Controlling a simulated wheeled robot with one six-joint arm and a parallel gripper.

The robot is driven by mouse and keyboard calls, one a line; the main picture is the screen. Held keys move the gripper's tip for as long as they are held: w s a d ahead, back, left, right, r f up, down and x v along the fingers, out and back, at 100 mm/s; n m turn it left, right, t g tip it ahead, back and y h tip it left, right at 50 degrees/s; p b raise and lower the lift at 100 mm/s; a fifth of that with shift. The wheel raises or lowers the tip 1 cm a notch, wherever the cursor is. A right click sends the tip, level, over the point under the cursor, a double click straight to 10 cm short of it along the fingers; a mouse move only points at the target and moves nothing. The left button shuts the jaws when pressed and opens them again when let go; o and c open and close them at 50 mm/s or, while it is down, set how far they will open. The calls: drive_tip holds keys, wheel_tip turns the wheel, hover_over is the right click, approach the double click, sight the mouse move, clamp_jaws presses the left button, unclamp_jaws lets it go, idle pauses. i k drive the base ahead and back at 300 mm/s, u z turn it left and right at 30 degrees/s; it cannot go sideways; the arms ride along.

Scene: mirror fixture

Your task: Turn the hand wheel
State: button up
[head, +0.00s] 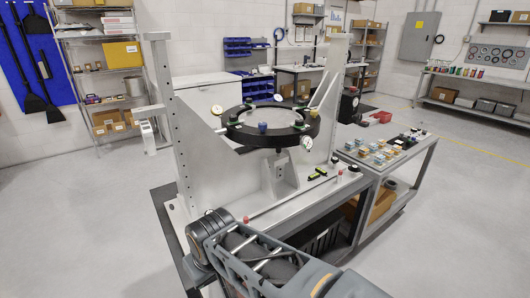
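The mirror fixture stands in front of me, a pale grey frame (187,150) with two tall uprights. It carries a thick black ring (288,138) around a light round disc (270,118). A blue knob (263,128), several dark knobs and small dial gauges sit around the ring. I cannot tell for sure which part is the hand wheel; no separate wheel is clear. My grey arm crosses the bottom of the head view, in front of the fixture base. I do not see my gripper's fingers.
A thin rod (290,198) with red ends lies along the front of the base, with a small black and yellow-green item (317,175) behind it. A cart (400,165) with several small blocks stands close on the right. The floor at far left and right is clear.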

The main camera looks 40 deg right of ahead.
sight(357, 118)
drive_tip(key=z, duration=3.35)
drive_tip(key=i, duration=2.2)
drive_tip(key=u, duration=2.85)
